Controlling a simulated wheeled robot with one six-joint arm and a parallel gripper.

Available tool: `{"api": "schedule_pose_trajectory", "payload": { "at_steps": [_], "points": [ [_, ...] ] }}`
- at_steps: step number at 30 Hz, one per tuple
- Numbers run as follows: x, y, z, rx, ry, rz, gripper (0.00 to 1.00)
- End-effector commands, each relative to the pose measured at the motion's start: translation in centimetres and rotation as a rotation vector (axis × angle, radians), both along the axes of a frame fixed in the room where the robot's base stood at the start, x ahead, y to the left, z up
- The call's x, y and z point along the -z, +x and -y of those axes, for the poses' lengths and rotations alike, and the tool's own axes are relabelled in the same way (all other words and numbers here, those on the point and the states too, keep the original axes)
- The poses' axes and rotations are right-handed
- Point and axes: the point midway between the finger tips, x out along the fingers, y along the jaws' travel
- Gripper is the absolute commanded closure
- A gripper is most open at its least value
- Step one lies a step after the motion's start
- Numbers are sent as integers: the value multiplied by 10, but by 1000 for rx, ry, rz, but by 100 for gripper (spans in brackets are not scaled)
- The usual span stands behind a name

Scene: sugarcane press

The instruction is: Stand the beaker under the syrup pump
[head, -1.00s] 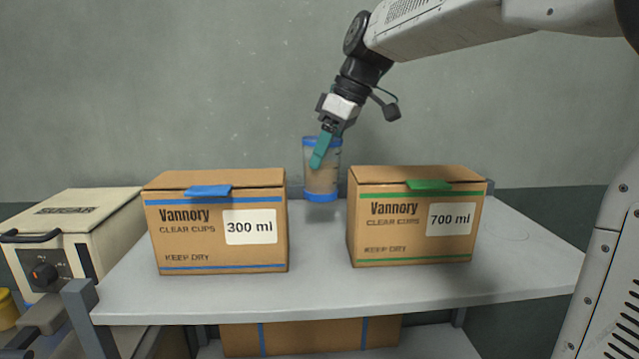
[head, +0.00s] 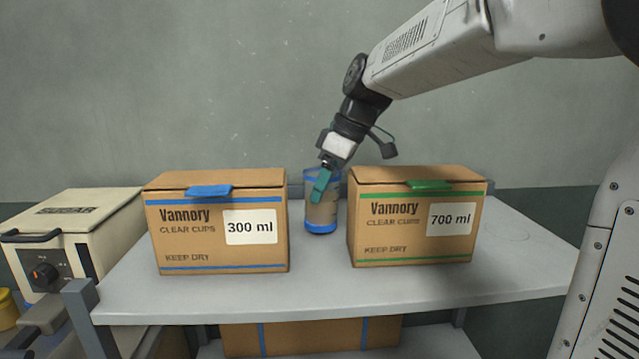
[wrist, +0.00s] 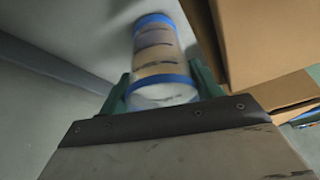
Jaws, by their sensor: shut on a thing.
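The beaker (head: 321,216) is a see-through cylinder with a blue band at the top and one at the bottom, and looks brownish between them. It is upright in the gap between two cardboard boxes, low at the table top; I cannot tell whether its base touches. My gripper (head: 322,186), with green fingers, is shut on the beaker from above at its upper part. In the wrist view the beaker (wrist: 158,52) sits between the fingers of my gripper (wrist: 160,92). No syrup pump shows in either view.
The 300 ml box (head: 190,238) stands left of the beaker and the 700 ml box (head: 388,238) right of it, both close. The white table (head: 320,300) is clear in front and at the right. A SUGAR machine (head: 70,225) stands left of the table.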

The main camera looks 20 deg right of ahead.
Motion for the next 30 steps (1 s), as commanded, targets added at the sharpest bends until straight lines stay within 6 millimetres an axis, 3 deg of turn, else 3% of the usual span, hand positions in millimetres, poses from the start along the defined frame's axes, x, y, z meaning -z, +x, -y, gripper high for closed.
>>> {"api": "schedule_pose_trajectory", "payload": {
  "at_steps": [7,8,10,20,30],
  "points": [
    [7,0,0,0,0,0,100],
    [7,0,0,0,0,0,30],
    [7,0,0,0,1,-1,13],
    [3,0,0,-1,0,0,13],
    [-46,-13,17,1,-1,3,13]
  ]
}}
